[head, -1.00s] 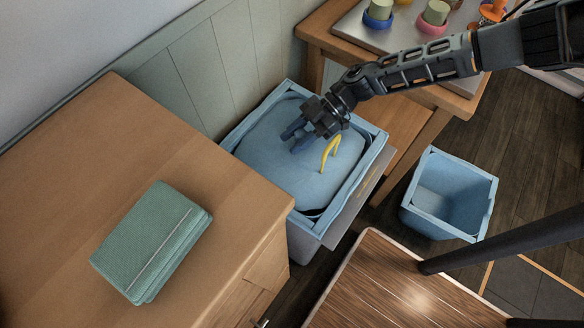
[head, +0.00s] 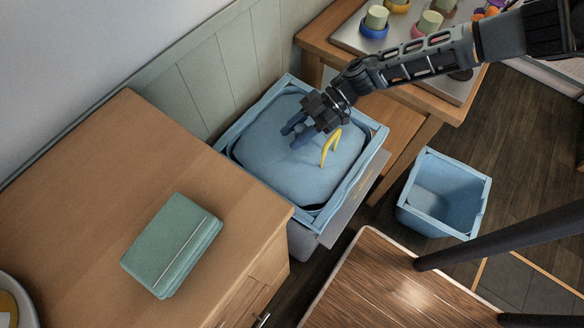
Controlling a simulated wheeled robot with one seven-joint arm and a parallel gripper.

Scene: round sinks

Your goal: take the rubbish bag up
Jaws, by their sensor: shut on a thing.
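The rubbish bag (head: 275,155) is a full, rounded light-blue bag with a yellow loop (head: 331,147) on top. My gripper (head: 298,136) reaches in from the upper right, over the bag's top. Its dark blue fingers are at the bag's surface, just left of the loop, and are shut on the bag. The exact spot of the grip is hard to make out.
A second, empty blue bin (head: 444,197) stands on the floor at right. A hob-like metal top with coloured pots (head: 374,22) is behind my arm. A wooden tabletop (head: 385,285) is in front.

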